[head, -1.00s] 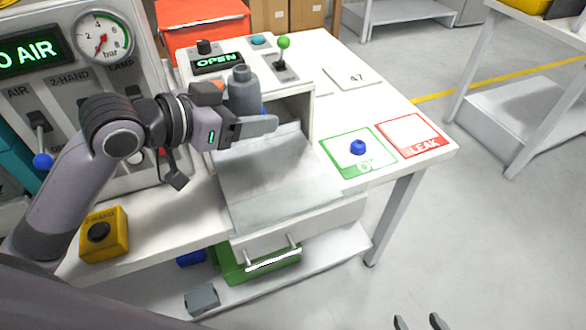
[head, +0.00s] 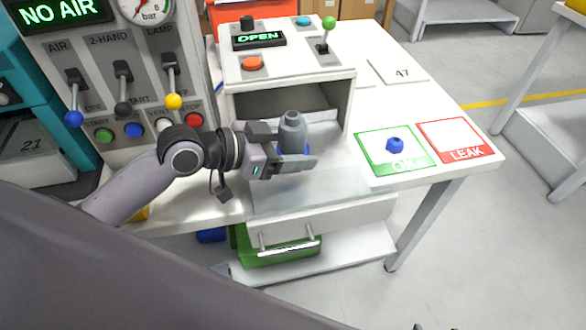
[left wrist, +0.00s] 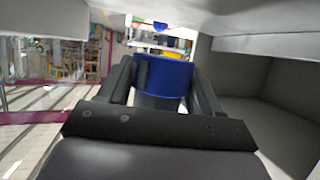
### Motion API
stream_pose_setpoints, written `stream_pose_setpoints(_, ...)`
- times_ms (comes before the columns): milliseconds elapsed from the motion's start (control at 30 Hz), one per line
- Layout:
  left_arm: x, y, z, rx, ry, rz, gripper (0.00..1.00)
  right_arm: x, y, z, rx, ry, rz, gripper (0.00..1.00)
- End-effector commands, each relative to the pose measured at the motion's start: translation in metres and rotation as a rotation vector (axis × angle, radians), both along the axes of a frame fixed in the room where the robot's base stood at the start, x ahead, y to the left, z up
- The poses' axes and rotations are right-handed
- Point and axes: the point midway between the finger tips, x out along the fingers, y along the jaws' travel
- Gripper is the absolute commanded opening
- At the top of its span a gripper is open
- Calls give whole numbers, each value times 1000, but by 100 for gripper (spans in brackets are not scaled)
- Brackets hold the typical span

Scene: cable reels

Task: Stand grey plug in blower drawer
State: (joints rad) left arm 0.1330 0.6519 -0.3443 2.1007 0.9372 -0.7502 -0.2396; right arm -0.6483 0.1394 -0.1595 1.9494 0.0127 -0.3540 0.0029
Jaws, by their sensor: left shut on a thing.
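My left gripper (head: 290,164) is shut on the grey plug (head: 292,136), a grey bottle-like piece with a narrower neck and some blue low down. It holds the plug upright in front of the open blower box (head: 290,72), above the pulled-out drawer (head: 345,188). I cannot tell the gap below the plug. The left wrist view shows the plug's blue part (left wrist: 163,75) between the fingers. The drawer has a pale front with a metal handle. Only the fingertips of my right gripper (head: 435,327) show at the bottom edge, apart with nothing seen between them.
A control panel (head: 120,70) with levers reads NO AIR. The box top has an OPEN display (head: 258,39), buttons and a green-knobbed lever (head: 327,35). A blue piece (head: 395,144) sits on the green OK mat (head: 375,162); the red LEAK mat (head: 455,127) is empty.

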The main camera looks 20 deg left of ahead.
Motion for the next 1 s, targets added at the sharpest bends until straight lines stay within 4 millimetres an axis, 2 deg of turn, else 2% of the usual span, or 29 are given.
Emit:
stream_pose_setpoints(167, 0, 0, -15, -2, 1, 0, 30, 0, 0, -3, 0, 1, 0, 68)
stream_pose_setpoints(400, 0, 0, -50, -3, 2, 0, 30, -1, 0, -9, 0, 1, 0, 68)
stream_pose_setpoints(867, 0, 0, -58, -1, -3, 0, 30, -1, 0, -12, 0, 2, 0, 68)
stream_pose_setpoints(900, 0, 0, -58, 0, -1, 0, 71, -1, 0, -12, 1, 3, 0, 68)
stream_pose_setpoints(967, 0, 0, -57, -1, -1, 0, 90, -1, 0, -11, 1, 3, 0, 68)
stream_pose_setpoints(1000, 0, 0, -57, -1, -1, 0, 90, -1, 0, -11, 1, 3, 0, 68)
